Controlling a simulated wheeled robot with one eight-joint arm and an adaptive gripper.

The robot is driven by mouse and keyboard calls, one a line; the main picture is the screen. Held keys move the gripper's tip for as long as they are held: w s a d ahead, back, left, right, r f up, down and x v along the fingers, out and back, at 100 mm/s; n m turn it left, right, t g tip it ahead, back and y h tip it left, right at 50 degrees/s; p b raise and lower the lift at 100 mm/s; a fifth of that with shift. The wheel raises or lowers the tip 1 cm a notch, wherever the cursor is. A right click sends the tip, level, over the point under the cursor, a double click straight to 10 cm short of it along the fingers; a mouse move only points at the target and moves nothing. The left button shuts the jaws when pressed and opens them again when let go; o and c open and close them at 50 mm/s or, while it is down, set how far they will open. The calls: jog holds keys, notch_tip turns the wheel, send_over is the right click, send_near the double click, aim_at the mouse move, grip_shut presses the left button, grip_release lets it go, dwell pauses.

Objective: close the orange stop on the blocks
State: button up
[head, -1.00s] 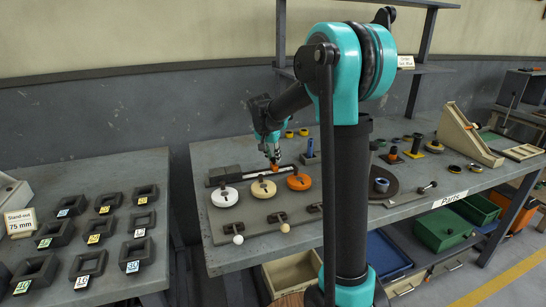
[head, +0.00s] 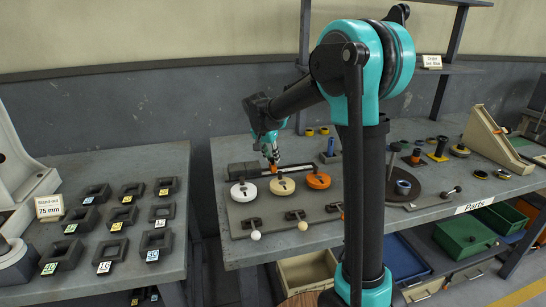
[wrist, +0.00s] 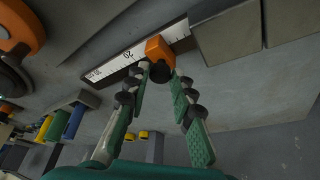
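The orange stop (wrist: 158,47) with its black knob (wrist: 161,71) sits on a white-marked rule (wrist: 125,60); in the head view the stop (head: 273,168) is small at my fingertips. My gripper (wrist: 161,74) has its green-padded fingers on either side of the knob, close against it, and appears shut on it. The grey blocks (wrist: 228,35) lie in line along the rule, right of the stop in the wrist view and left of it in the head view (head: 240,171). A short gap with bare rule shows between stop and blocks.
White (head: 243,190), cream (head: 282,186) and orange (head: 318,180) discs stand in front of the rule. Black clamps (head: 296,215) with ball handles are nearer the edge. Blue (wrist: 74,122) and yellow pieces stand behind. Square black frames (head: 113,222) cover the left table.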

jog(key=o, duration=0.3)
jog(key=v, duration=1.2)
jog(key=shift+d, duration=0.1)
